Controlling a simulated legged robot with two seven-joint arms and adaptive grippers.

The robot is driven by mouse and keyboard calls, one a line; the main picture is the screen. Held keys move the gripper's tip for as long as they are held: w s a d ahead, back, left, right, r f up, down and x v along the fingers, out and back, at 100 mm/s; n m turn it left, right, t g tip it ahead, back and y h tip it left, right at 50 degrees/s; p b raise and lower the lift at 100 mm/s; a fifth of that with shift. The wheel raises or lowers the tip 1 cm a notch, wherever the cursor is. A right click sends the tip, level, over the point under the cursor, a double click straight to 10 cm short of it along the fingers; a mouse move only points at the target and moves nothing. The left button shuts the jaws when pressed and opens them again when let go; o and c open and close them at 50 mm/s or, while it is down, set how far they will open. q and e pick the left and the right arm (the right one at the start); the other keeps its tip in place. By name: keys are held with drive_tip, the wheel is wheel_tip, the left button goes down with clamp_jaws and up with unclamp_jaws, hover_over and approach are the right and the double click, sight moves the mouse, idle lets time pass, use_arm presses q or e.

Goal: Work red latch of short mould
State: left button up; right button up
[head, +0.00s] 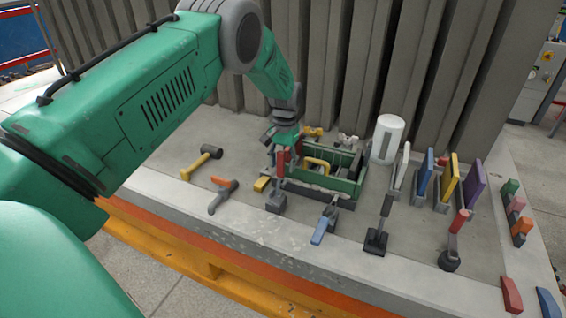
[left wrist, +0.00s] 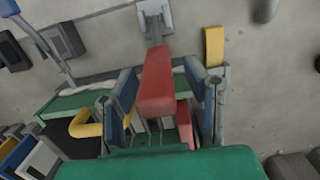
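The short mould (head: 352,187) is a green-sided box with a yellow handle, on the concrete slab. At its left end stands the red latch (head: 281,163), with a grey base (head: 276,203) on the slab. My left gripper (head: 280,146) is at the top of this red handle, pointing down. In the left wrist view, the red latch handle (left wrist: 156,82) lies between the two fingers of my left gripper (left wrist: 162,84), with a gap visible on either side. The fingers are open. Part of the mould is hidden behind the gripper. My right gripper is not in view.
A black-headed mallet (head: 201,162) and an orange-handled tool (head: 223,194) lie to the left. A blue-handled clamp (head: 325,223) is in front. A white cylinder (head: 387,138) and coloured upright plates (head: 449,178) stand to the right. Ribbed grey panels (head: 385,60) close off the back.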

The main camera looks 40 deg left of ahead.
use_arm(q)
drive_tip(key=shift+a, duration=0.1)
drive_tip(key=shift+r, duration=0.2)
wheel_tip(320, 180, up, 11)
drive_tip(key=w, duration=0.1)
drive_tip(key=shift+w+a+r, duration=0.15)
drive_tip(key=shift+w, duration=0.1)
idle(0.7)
